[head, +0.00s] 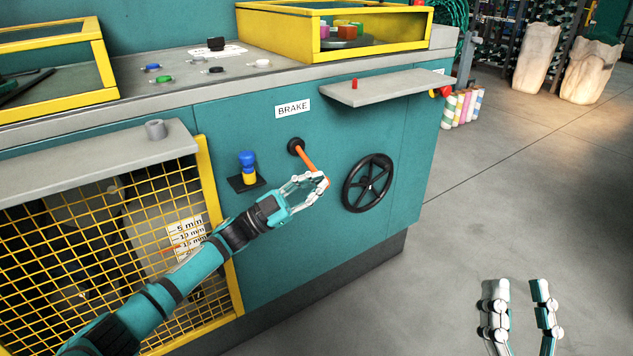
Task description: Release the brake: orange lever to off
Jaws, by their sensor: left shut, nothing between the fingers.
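The orange lever (307,156) comes out of a black round pivot (296,146) on the teal machine front, below the BRAKE label (293,108). It slants down to the right. My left gripper (326,183) is at the lever's lower end, with its fingers closed and nothing held between them. The fingers cover the lever's tip, and I cannot tell whether they touch it. No on or off marks show by the lever. My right gripper (516,290) is open and empty at the lower right, over the floor and away from the machine.
A black handwheel (368,183) sits just right of my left gripper. A blue and yellow knob (248,168) is to the left. A grey shelf (392,88) juts out above the handwheel. A yellow mesh guard (210,190) is at the left.

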